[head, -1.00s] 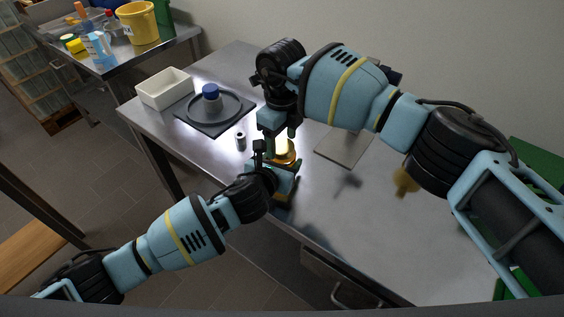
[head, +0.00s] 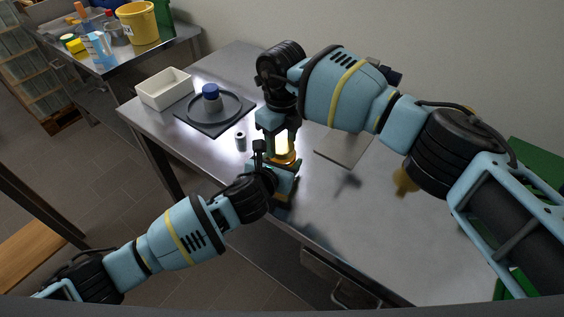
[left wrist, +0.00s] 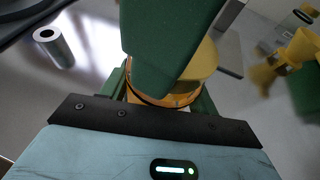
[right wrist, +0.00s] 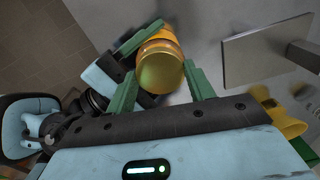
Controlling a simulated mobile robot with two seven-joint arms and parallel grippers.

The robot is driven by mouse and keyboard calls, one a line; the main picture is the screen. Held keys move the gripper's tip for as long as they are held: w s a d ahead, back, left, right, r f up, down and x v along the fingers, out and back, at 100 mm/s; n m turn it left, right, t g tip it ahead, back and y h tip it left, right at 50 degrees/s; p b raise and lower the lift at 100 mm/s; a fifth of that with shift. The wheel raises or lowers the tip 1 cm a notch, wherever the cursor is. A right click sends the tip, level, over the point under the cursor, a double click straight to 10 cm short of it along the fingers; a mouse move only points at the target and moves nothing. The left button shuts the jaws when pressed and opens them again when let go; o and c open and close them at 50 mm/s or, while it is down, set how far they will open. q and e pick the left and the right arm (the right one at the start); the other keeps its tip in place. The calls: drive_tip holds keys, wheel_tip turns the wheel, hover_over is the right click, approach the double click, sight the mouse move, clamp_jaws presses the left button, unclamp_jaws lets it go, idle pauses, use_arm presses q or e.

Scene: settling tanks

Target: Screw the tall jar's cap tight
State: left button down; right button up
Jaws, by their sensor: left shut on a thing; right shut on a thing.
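The tall jar, amber with a golden-yellow cap (head: 284,146), stands near the front edge of the steel table. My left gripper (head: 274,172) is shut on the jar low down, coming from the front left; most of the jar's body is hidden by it. My right gripper (head: 281,133) points down from above and is shut on the cap. In the right wrist view the cap (right wrist: 160,68) sits between its green fingers. In the left wrist view one right finger hides much of the cap and jar (left wrist: 185,97). I cannot see whether a gap remains under the cap.
A small metal cylinder (head: 241,141) stands just left of the jar. A grey plate (head: 340,150) and a brass-coloured object (head: 404,182) are to the right.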

drive_tip(key=o, duration=1.1)
drive_tip(key=shift+o, duration=0.2)
drive_tip(key=shift+s, duration=0.1)
wheel_tip(320, 180, up, 12)
use_arm(q)
drive_tip(key=shift+c, duration=1.5)
unclamp_jaws()
use_arm(e)
drive_tip(key=shift+d, duration=0.1)
